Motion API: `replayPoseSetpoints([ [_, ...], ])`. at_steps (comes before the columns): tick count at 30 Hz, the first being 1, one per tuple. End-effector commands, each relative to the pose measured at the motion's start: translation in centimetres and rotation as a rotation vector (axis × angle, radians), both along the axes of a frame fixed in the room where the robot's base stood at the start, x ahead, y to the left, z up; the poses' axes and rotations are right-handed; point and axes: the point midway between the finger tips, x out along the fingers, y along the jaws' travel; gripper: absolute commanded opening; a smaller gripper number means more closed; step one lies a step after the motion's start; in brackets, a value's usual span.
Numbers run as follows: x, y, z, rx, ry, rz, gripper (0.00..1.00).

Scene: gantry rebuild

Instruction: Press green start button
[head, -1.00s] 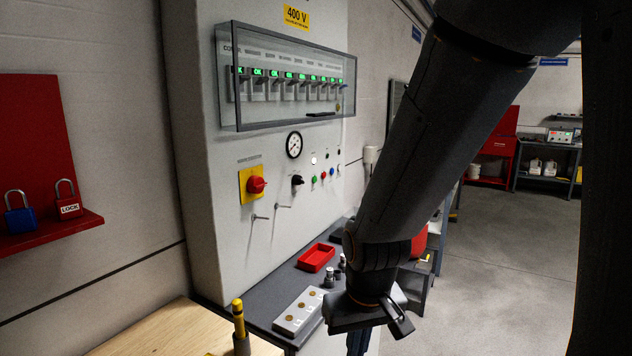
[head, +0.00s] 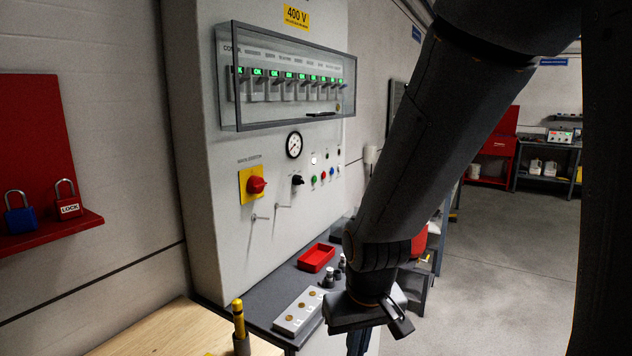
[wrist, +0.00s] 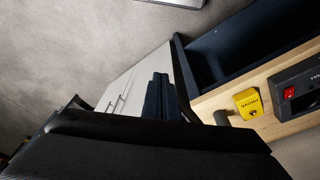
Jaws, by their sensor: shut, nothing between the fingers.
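A small green button (head: 314,180) sits on the front of the tall light-grey cabinet (head: 225,190) in the head view. A red and a blue button are just to its right, and a black rotary knob (head: 297,180) is to its left. My gripper (head: 358,341) points down, low in front of the bench and well below and to the right of the green button. Its fingers are shut and empty; in the head view they are partly cut off by the lower edge. They also show in the wrist view (wrist: 160,97), where the green button does not appear.
A red rotary switch on a yellow plate (head: 245,196) and two thin levers stick out of the cabinet. A glazed breaker box (head: 232,117) juts out above. A red tray (head: 317,257) and a grey block (head: 290,322) lie on the bench. Open floor (head: 500,280) is on the right.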

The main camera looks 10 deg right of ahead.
Motion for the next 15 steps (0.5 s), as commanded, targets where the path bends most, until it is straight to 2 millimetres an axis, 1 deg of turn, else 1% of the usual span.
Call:
replayPoseSetpoints([
  [2,0.0,0.0,-0.1,0.0,0.0,0.0,0.0],
  [5,0.1,0.0,-0.7,0.0,0.005,0.0,0.0],
  [12,0.1,0.0,-4.4,0.0,0.042,0.002,0.0],
  [15,0.1,0.0,-5.1,0.0,0.051,0.002,0.0],
])
